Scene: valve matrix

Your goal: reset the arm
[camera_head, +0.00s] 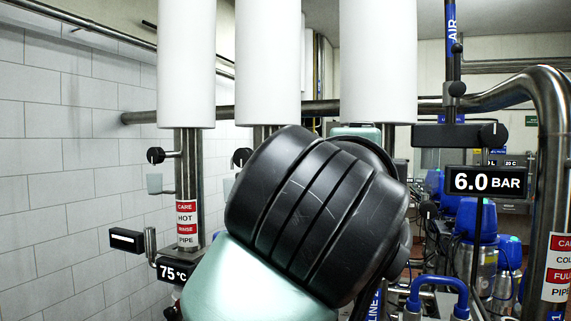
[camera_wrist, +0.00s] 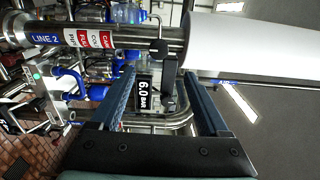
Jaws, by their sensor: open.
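My arm fills the middle of the head view, with a large black joint and a pale green link; its gripper end is not visible there. In the wrist view my gripper (camera_wrist: 162,88) shows with its two dark blue fingers wide apart. Nothing is between the fingertips; the pipes and the gauge lie beyond them. The wrist picture is turned on its side, with the pipes running across it.
White cylinders (camera_head: 378,62) on steel pipes stand close behind my arm. A display reading 6.0 BAR (camera_head: 486,181) and a bent steel pipe (camera_head: 549,100) are at right. A 75 °C display (camera_head: 174,272) and a tiled wall (camera_head: 60,150) are at left.

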